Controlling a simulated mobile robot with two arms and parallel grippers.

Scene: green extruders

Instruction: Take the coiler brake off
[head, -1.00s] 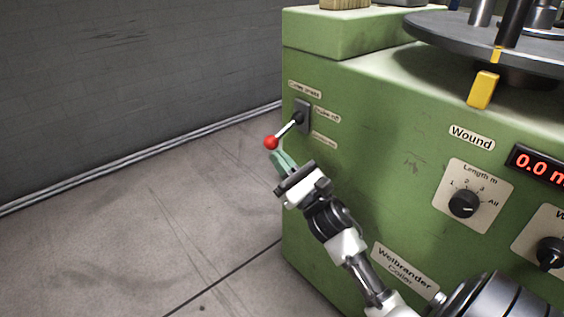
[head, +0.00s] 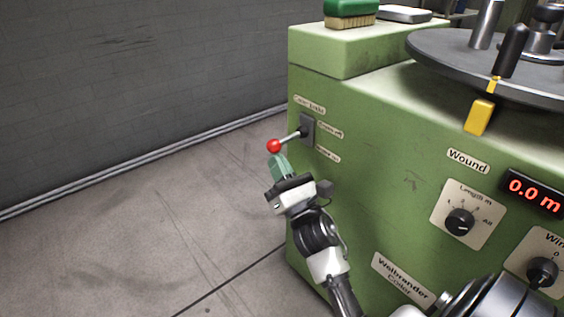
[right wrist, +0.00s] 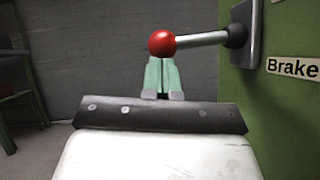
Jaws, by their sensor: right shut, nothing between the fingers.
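The coiler brake lever has a red ball knob (head: 274,146) on a thin metal rod that comes out of a dark plate (head: 307,130) on the green machine's side. The knob also shows in the right wrist view (right wrist: 162,43), where the rod stands nearly level. Labels beside the plate read "Coiler brake" (head: 309,104), "Brake off" (head: 330,131) and, less legibly, "Brake on" (head: 327,155). My right gripper (head: 277,158) is shut and empty. Its green fingertips, also in the right wrist view (right wrist: 162,62), are right under the knob and appear to touch it. My left gripper is out of view.
The green machine (head: 390,140) fills the right side, with a round table (head: 450,55), a yellow pointer (head: 479,116), a length knob (head: 460,221) and a display reading 0.0 m (head: 533,193). A brush (head: 350,14) lies on top. The floor to the left is clear.

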